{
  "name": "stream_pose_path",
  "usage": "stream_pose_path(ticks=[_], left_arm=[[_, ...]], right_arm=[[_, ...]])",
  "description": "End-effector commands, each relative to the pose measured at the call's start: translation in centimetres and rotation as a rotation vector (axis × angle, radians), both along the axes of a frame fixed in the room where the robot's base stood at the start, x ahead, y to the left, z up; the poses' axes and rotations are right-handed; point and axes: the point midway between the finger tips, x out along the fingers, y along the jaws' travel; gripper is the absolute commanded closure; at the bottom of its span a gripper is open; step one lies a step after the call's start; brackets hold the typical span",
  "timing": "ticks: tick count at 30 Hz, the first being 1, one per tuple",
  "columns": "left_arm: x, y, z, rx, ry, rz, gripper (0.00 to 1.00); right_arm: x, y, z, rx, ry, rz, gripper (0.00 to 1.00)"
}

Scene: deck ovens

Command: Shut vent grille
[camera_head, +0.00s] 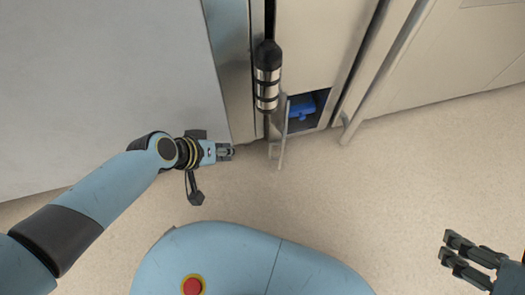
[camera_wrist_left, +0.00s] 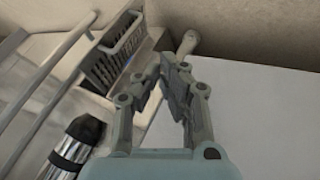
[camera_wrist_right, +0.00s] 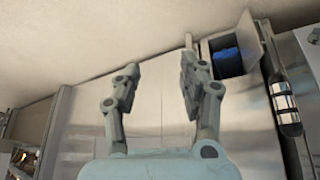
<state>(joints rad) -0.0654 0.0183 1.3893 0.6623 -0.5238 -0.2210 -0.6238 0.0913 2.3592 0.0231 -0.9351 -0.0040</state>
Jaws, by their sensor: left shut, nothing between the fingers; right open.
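The vent grille (camera_head: 283,133) stands swung open, seen nearly edge-on, at the low opening in the cabinet front in the head view. Its slatted face (camera_wrist_left: 118,50) shows in the left wrist view, and its pale panel (camera_wrist_right: 246,42) shows in the right wrist view. A blue object (camera_head: 301,107) sits inside the opening. My left gripper (camera_head: 232,152) is shut and empty, left of the grille and apart from it in the head view. My right gripper (camera_head: 449,250) is open and empty, far to the right over the floor.
A black and silver cylinder (camera_head: 267,75) stands out from the cabinet front above the grille; it also shows in the left wrist view (camera_wrist_left: 76,146). A large pale panel (camera_head: 105,80) fills the left. The floor (camera_head: 380,190) between the grippers is clear.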

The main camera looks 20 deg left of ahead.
Motion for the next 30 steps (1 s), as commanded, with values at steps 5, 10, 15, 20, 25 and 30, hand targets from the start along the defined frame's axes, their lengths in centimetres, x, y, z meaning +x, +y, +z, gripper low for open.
stream_pose_path(ticks=[5, 10, 15, 20, 25, 30], left_arm=[[0.8, -0.6, -2.0, -0.001, 0.005, 0.0, 1.0], [1.8, -1.1, -3.4, 0.0, 0.004, 0.0, 1.0], [2.7, -1.6, -4.8, 0.0, 0.005, 0.0, 1.0], [3.5, -2.1, -6.2, 0.0, 0.005, 0.0, 1.0], [4.4, -2.7, -7.6, 0.0, 0.006, 0.0, 1.0], [5.1, -4.3, -7.3, -0.002, 0.002, 0.0, 1.0]], right_arm=[[0.3, 0.0, -2.5, 0.002, -0.108, 0.0, 0.58], [0.4, 0.1, -4.0, 0.004, -0.227, 0.005, 0.58], [0.0, 0.2, -5.1, 0.008, -0.346, 0.013, 0.58], [0.1, 0.5, -5.0, 0.012, -0.482, 0.026, 0.58], [0.9, 0.9, -3.7, 0.02, -0.652, 0.044, 0.58], [3.7, 1.1, -0.5, 0.022, -0.792, 0.06, 0.58]])
